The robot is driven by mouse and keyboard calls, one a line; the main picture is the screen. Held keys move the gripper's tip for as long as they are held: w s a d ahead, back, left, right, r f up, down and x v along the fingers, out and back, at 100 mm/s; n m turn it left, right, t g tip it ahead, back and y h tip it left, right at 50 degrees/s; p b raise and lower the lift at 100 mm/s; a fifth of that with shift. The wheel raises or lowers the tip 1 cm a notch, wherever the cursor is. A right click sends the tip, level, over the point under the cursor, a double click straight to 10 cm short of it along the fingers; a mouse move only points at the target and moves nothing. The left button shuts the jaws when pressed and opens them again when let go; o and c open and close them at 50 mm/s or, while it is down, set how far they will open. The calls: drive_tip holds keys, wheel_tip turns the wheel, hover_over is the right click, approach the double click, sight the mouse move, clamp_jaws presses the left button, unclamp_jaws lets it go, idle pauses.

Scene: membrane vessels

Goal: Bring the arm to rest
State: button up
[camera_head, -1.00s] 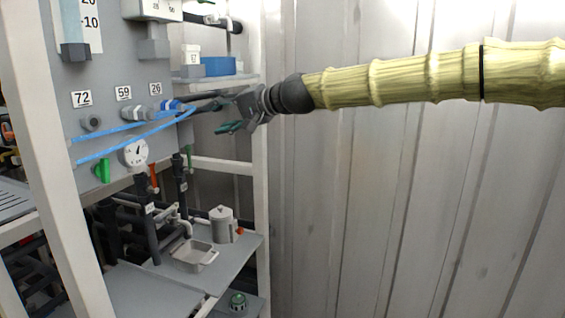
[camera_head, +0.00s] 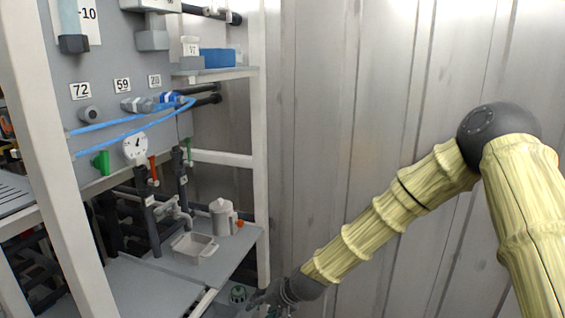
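My arm (camera_head: 385,217) in its yellowish sleeve comes in from the right edge, bends at a dark elbow joint (camera_head: 497,133) and slopes down to the left. My gripper (camera_head: 272,308) is at the bottom edge of the picture, beside the foot of the rack's right post. It is dark, small and partly cut off, so its fingers cannot be made out clearly. I see nothing in it that I can tell for sure.
The rack's white post (camera_head: 258,150) stands left of my arm. A corrugated metal wall (camera_head: 390,80) is behind.

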drive_tip(key=s+d+f+g+h, duration=0.1)
drive_tip(key=s+d+f+h, duration=0.1)
drive_tip(key=s+d+f, duration=0.65)
drive_tip(key=s+d+f+g+h, duration=0.1)
drive_tip(key=s+d+f, duration=0.4)
drive_tip(key=s+f, duration=0.6)
drive_tip(key=s+d+f+n+g+h, duration=0.1)
drive_tip(key=s+d+f, duration=0.1)
drive_tip(key=s+d, duration=0.5)
drive_tip(key=s+d+f+n+g+h, duration=0.1)
drive_tip(key=s+d, duration=0.6)
drive_tip(key=s, duration=0.8)
drive_tip(key=shift+d+f+h, duration=0.35)
drive_tip(key=shift+f+h, duration=0.25)
drive_tip(key=shift+h, duration=0.1)
drive_tip(key=shift+c, duration=1.3)
drive_tip(key=shift+d, duration=0.1)
